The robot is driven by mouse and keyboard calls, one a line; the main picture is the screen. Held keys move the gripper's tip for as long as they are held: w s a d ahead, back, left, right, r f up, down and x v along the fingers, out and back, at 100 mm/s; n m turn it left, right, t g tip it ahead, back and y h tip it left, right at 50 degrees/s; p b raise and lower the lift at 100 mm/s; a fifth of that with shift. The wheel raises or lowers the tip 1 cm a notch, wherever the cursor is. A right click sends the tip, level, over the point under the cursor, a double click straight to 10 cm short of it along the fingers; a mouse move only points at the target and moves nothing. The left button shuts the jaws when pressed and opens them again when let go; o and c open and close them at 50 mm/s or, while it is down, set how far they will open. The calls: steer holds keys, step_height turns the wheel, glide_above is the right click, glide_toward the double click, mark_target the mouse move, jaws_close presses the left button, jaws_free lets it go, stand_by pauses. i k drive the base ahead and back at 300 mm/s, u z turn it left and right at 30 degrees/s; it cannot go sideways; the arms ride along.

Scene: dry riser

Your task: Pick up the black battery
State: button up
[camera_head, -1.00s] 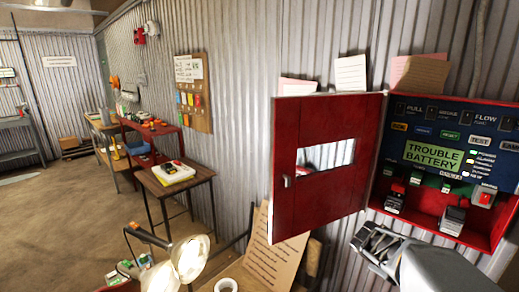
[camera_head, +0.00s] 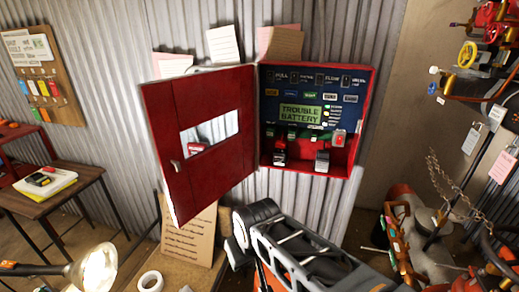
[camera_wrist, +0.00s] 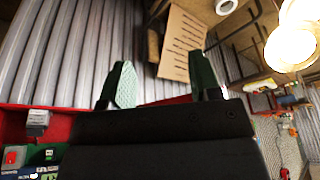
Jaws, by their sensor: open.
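The open red cabinet (camera_head: 350,165) hangs on the corrugated wall. Inside, a small black block that looks like the black battery (camera_head: 280,156) stands at the lower left. A grey-topped block (camera_head: 322,160) stands to its right, below a red-and-white one (camera_head: 339,138). In the wrist view, a grey block (camera_wrist: 38,120) sits in the cabinet at the left edge; I cannot tell which one it is. My gripper (camera_wrist: 162,85) is open and empty, its fingers apart and outside the cabinet. My arm shows below the cabinet in the head view.
The red door (camera_head: 222,160) stands swung open to the left. A bench with a paper board (camera_head: 188,232) and a tape roll (camera_head: 150,282) is below. A lit lamp (camera_head: 98,268) is at lower left. Pipes and valves (camera_head: 468,54) crowd the right.

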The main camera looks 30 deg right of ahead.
mark_target(280, 157)
steer(key=z, duration=0.95)
steer(key=i, duration=0.35)
steer(key=u, duration=1.45)
